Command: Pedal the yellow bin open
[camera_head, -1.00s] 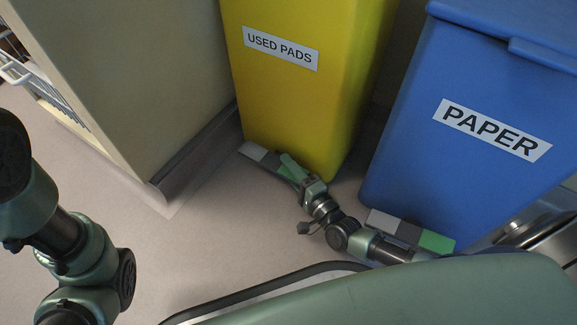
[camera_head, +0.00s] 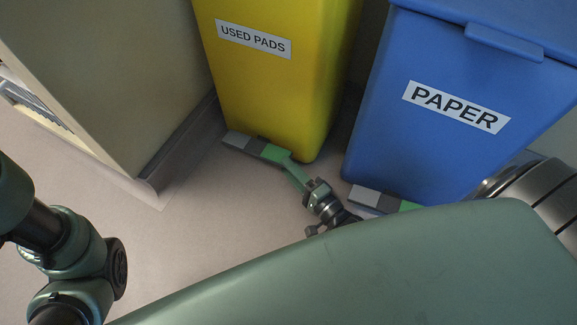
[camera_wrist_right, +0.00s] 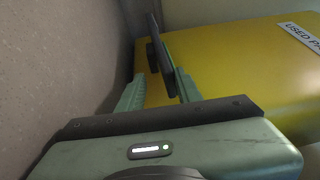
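The yellow bin (camera_head: 270,90), labelled USED PADS, stands upright at the top middle of the head view; its top is out of frame. Its pedal (camera_head: 240,143), with grey, dark and green parts, juts out at its foot. My right gripper (camera_head: 288,165) is low at the pedal's green end; whether it presses the pedal is unclear. In the right wrist view the two fingers (camera_wrist_right: 160,88) are apart, with the pedal's dark edge (camera_wrist_right: 157,35) beyond and between them, beside the bin's yellow wall (camera_wrist_right: 230,65). My left arm shows at the left, its gripper out of view.
A blue bin (camera_head: 440,140), labelled PAPER, stands to the right with its own pedal (camera_head: 372,198). A beige cabinet (camera_head: 120,80) is at the left. A metallic cylinder (camera_head: 535,205) is at the right. The floor (camera_head: 190,235) in front of the yellow bin is clear.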

